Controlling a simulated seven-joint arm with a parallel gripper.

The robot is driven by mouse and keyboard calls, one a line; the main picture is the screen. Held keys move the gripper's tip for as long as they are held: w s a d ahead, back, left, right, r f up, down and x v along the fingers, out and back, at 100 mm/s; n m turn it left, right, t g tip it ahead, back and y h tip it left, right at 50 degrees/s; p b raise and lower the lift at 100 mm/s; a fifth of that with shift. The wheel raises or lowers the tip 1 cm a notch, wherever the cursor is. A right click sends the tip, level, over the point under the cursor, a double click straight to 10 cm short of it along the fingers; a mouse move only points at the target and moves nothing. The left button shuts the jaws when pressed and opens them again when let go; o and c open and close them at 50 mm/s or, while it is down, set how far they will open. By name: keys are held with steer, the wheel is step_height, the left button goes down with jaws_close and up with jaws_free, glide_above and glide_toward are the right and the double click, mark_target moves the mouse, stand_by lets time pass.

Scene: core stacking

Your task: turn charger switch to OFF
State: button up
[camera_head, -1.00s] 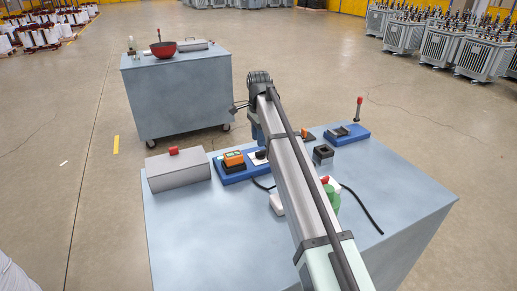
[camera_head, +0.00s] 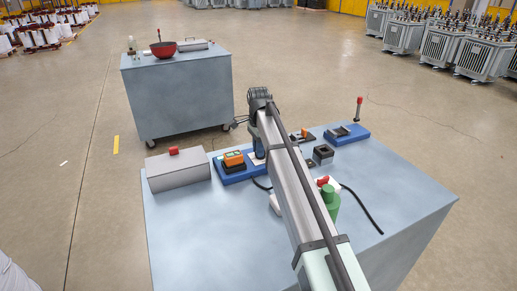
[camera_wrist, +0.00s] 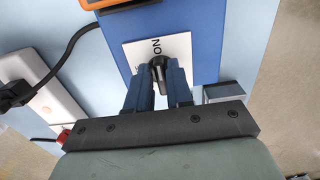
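The charger's blue base (camera_head: 229,177) lies on the near table, with an orange and black unit (camera_head: 233,159) on its left part. In the wrist view, the charger base (camera_wrist: 203,25) carries a white label plate (camera_wrist: 178,45) with ON readable; other lettering is partly hidden. The black switch (camera_wrist: 158,72) stands on this plate, its handle extending down the picture. My gripper (camera_wrist: 160,78) has its two blue fingers close on either side of the switch, a narrow gap between them. Whether both fingers press on it is unclear. My arm hides the switch in the head view.
A grey box (camera_head: 178,170) with a red top piece stands left of the charger. A black block (camera_head: 323,152), a blue fixture (camera_head: 347,134) and a green bottle (camera_head: 331,202) are to the right. A black cable (camera_wrist: 75,45) runs beside the charger. The table's front left is clear.

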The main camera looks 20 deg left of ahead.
jaws_close()
steer(key=n, duration=0.4)
steer(key=shift+s+d+n, duration=0.1)
steer(key=shift+d+n, duration=0.05)
steer(key=shift+n, duration=0.15)
steer(key=n, duration=0.4)
steer(key=shift+d, duration=0.15)
stand_by(0.4)
steer(key=shift+o, duration=1.9)
jaws_free()
steer(key=shift+r, duration=0.1)
step_height(320, 180, up, 14)
